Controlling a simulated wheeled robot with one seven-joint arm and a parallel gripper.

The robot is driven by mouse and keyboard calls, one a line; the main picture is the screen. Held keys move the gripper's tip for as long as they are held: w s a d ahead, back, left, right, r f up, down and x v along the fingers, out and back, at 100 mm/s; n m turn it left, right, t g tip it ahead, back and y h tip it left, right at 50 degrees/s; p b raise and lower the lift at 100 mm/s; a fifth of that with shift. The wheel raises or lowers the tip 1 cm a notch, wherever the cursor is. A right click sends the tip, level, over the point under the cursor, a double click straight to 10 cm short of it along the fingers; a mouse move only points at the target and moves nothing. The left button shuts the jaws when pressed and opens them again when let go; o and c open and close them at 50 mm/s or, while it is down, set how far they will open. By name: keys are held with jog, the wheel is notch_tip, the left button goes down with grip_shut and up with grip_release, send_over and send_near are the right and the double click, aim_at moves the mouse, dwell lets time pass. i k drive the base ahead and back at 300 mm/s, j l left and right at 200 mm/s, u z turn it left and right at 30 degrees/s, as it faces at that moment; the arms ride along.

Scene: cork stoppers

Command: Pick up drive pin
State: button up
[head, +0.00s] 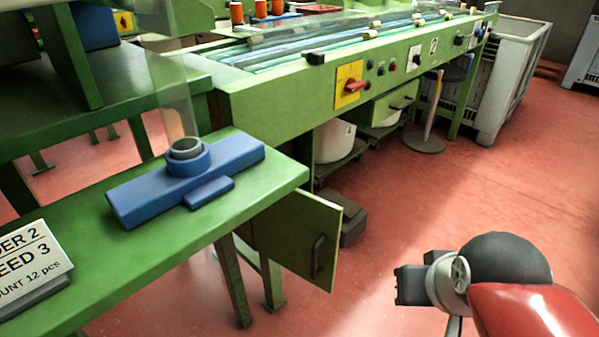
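I cannot make out a drive pin anywhere in the head view. A blue fixture (134,199) lies on the green table (262,187) at the left. It has a round blue collar with a grey ring (186,147) in it, and a clear tube (172,95) rises above the ring. My gripper (408,285) is at the lower right, above the red floor, to the right of the table and apart from it. It shows as a small dark block; its fingers are too unclear to tell open from shut.
A sign (32,262) stands at the table's left. A green cabinet door (300,240) hangs open below the table. A green conveyor machine (290,105) with a red switch (354,86) runs along the back. A grey crate (515,70) stands back right. The floor at right is clear.

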aim_at(317, 58)
jog(key=l+u, duration=1.05)
jog(key=u, duration=0.15)
